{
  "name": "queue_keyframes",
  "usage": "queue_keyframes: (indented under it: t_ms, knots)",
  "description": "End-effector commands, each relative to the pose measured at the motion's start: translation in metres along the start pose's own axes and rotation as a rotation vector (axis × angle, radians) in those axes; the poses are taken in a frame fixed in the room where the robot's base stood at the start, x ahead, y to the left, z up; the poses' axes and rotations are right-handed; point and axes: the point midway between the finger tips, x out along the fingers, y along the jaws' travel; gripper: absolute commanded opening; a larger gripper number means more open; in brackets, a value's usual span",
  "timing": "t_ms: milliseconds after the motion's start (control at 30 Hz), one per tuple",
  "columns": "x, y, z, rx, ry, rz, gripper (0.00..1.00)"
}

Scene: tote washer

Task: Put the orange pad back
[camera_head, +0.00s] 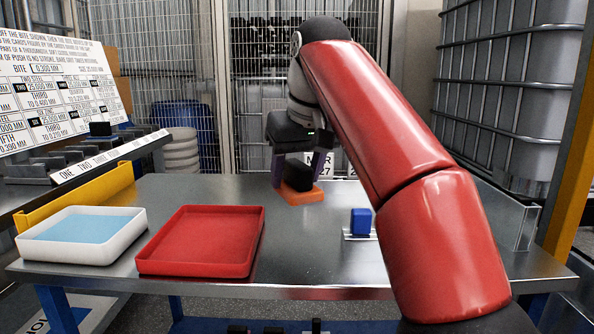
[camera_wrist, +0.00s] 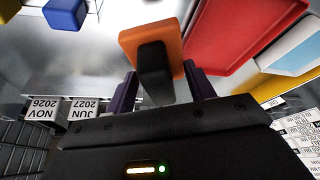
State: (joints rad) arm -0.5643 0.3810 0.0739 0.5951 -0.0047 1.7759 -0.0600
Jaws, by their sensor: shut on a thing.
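The orange pad (camera_head: 302,196) has a black block-shaped handle (camera_head: 297,175) on top. It is at the back middle of the metal table, right of and behind the red tray. My gripper (camera_head: 298,180) has its purple fingers on both sides of the black handle and is shut on it. The pad hangs level below the fingers; whether it touches the table I cannot tell. In the wrist view the orange pad (camera_wrist: 172,35) lies beyond my gripper (camera_wrist: 160,76), with the black handle (camera_wrist: 153,65) between the fingers.
An empty red tray (camera_head: 204,268) and a white tray (camera_head: 132,250) with a light blue inside stand at the table's left. A blue block (camera_head: 361,221) sits on a small pale base at the right. A yellow rail (camera_head: 75,197) edges the left. The table's middle front is clear.

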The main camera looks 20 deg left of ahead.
Motion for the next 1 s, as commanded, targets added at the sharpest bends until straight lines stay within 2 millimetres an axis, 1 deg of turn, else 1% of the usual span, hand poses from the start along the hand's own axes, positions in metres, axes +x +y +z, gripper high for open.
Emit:
queue_keyframes:
  t_ms: [100,267,700,1000]
  knots:
    - [-0.002,0.000,0.000,-0.001,0.001,0.000,0.30]
    - [0.010,0.000,0.005,0.000,0.000,0.000,0.30]
    - [0.050,0.000,0.021,-0.001,0.000,0.000,0.30]
    - [0.063,0.000,0.027,-0.001,0.001,0.000,0.30]
